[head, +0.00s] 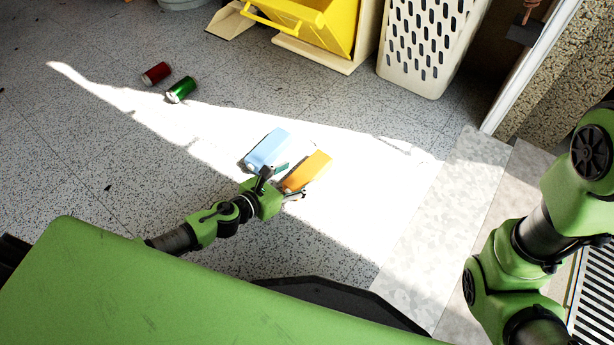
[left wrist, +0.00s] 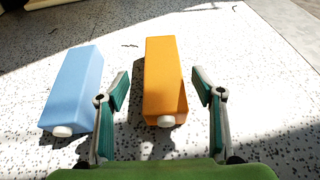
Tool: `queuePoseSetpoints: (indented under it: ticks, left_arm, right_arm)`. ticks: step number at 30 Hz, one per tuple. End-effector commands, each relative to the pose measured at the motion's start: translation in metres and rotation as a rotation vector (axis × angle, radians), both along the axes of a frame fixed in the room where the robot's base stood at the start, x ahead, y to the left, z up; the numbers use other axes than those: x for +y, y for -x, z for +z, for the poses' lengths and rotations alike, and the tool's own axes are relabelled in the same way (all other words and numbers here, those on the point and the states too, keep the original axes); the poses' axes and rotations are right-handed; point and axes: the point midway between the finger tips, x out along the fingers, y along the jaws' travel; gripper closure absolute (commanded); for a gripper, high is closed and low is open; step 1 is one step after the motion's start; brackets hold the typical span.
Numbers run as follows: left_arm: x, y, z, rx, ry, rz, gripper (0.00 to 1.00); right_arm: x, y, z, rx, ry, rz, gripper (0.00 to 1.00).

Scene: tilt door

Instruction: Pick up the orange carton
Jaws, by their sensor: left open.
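The orange carton (head: 307,172) lies on its side on the sunlit floor. In the left wrist view the orange carton (left wrist: 165,75) has its white cap towards me and its near end between my fingers. My left gripper (head: 280,180) is open; in the left wrist view its two fingers (left wrist: 160,92) stand on either side of the carton, with a gap on both sides. My right arm shows at the right of the head view, but its gripper is not visible.
A blue carton (head: 267,149) lies just left of the orange one, close to my left finger; it also shows in the left wrist view (left wrist: 75,85). A red can (head: 156,73) and green can (head: 181,89) lie farther left. A yellow tilt bin (head: 330,25) and white basket (head: 430,40) stand behind.

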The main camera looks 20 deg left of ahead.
Motion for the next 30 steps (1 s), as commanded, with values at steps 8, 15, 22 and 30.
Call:
queuePoseSetpoints:
  ticks: [8, 15, 22, 30]
  left_arm:
    - [-0.008, -0.016, -0.007, -0.002, 0.001, 0.000, 0.39]
    - [-0.021, -0.042, -0.018, -0.002, 0.000, 0.001, 0.39]
    - [-0.024, -0.049, -0.019, 0.000, 0.000, 0.000, 0.39]
    - [-0.024, -0.049, -0.019, 0.000, 0.001, 0.000, 0.70]
  right_arm:
    - [0.001, 0.000, -0.010, -0.001, 0.002, 0.000, 0.73]
    - [0.001, 0.000, -0.027, -0.001, 0.002, 0.000, 0.73]
    - [0.001, 0.000, -0.029, -0.001, 0.001, 0.001, 0.73]
    - [0.001, 0.000, -0.029, 0.000, 0.001, 0.001, 0.73]
